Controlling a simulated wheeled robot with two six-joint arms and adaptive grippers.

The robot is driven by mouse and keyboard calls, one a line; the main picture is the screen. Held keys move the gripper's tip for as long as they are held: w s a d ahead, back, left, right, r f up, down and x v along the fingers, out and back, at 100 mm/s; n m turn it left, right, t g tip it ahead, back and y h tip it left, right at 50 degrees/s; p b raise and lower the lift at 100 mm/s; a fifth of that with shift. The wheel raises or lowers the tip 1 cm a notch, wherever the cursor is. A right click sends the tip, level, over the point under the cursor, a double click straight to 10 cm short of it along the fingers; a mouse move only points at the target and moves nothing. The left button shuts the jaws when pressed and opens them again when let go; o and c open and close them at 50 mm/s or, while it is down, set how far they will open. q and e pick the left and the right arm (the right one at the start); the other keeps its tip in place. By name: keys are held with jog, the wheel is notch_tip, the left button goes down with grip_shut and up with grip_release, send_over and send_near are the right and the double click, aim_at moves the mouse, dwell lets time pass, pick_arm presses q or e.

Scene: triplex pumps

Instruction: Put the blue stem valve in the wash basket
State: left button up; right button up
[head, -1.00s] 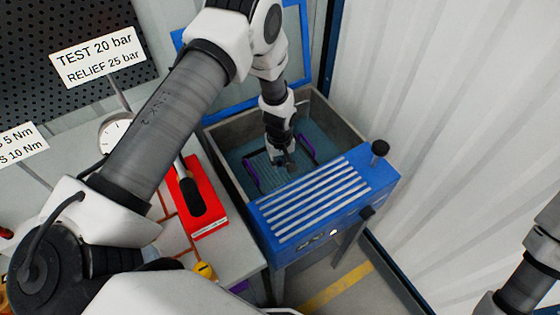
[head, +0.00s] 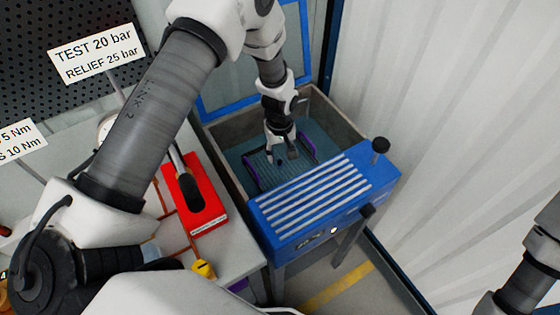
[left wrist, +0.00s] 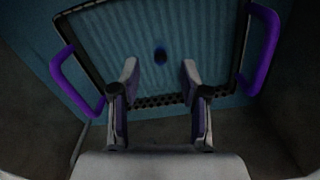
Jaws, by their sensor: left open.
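The wash basket (head: 308,146) has purple handles and sits inside the grey-walled tank. In the left wrist view the basket (left wrist: 241,40) shows a dark rim, a ribbed teal floor and a purple handle on each side. A small dark blue round piece (left wrist: 160,56), seemingly the blue stem valve, lies on the basket floor. It does not show clearly in the head view. My left gripper (head: 284,157) points down over the basket, open and empty. Its fingers also show in the left wrist view (left wrist: 160,78), apart from the blue piece and on either side of its line.
The tank has a blue slatted front ledge (head: 312,200) with a black knob (head: 380,146), and a raised blue lid frame behind. A white corrugated wall stands to the right.

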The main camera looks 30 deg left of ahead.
aim_at(280, 161)
pick_arm(q)
notch_tip(280, 161, up, 8)
jog(key=b, duration=0.1)
jog(key=shift+f, duration=0.15)
jog(key=shift+c, duration=0.3)
dwell(0.7)
